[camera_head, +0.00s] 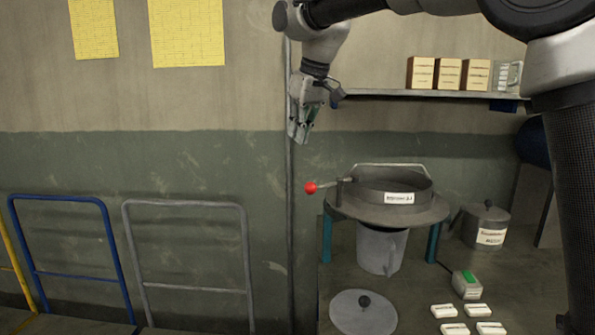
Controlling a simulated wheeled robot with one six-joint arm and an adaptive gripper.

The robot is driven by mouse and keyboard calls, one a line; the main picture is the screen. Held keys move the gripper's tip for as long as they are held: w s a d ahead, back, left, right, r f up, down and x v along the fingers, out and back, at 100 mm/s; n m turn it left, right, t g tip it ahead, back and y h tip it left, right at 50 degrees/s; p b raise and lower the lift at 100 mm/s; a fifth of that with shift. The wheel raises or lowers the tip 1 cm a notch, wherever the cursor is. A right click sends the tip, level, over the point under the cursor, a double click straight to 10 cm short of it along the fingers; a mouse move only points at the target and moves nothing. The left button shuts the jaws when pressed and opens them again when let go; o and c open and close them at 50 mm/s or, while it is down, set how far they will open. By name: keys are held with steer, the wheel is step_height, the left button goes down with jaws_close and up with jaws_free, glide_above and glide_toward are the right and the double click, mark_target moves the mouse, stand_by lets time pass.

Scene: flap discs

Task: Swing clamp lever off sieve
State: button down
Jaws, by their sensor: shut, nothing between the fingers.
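The sieve (385,186) is a round dark pan with a white label, seated on a grey ring stand with teal legs. The clamp lever (328,185) is a thin dark rod ending in a red ball knob, and it sticks out to the left from the sieve's left rim. My gripper (298,138) is shut and empty. It points down in the air, above and to the left of the red knob, clear of the lever and sieve.
A grey jug (380,249) stands under the sieve. A lid (363,313) lies in front, with a lidded pot (486,226), a small device (466,284) and several white blocks to the right. A shelf (430,94) with boxes is behind. Cart frames (70,250) stand left.

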steer(key=shift+f, duration=0.1)
step_height(320, 180, down, 10)
steer(key=shift+s+d, duration=0.15)
steer(key=shift+d, duration=0.05)
stand_by(0.5)
steer(key=shift+s, duration=0.1)
stand_by(0.3)
